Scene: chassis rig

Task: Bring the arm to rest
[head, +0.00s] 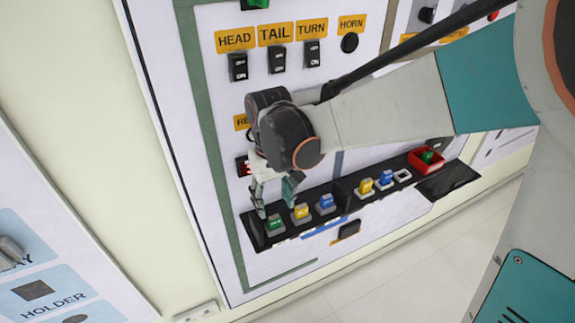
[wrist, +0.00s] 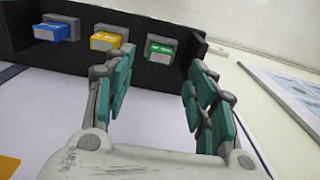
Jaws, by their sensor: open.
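My arm reaches in from the right in the head view, and my gripper (head: 272,200) hangs in front of the white panel (head: 215,120), just above the left end of a black tray (head: 333,203). In the wrist view, my gripper (wrist: 155,95) has its two teal-padded fingers apart with nothing between them. Beyond the fingers is a green block (wrist: 160,48), with a yellow block (wrist: 105,41) and a blue block (wrist: 51,32) to its left. The fingers look apart from the blocks. The same green block (head: 275,225) shows just below my gripper in the head view.
The tray also holds a yellow block (head: 301,212), more coloured blocks and a red box (head: 426,160) at its right. Switches labelled HEAD (head: 238,67), TAIL (head: 277,60) and TURN (head: 312,53) sit above my wrist. Open floor (head: 400,270) lies below.

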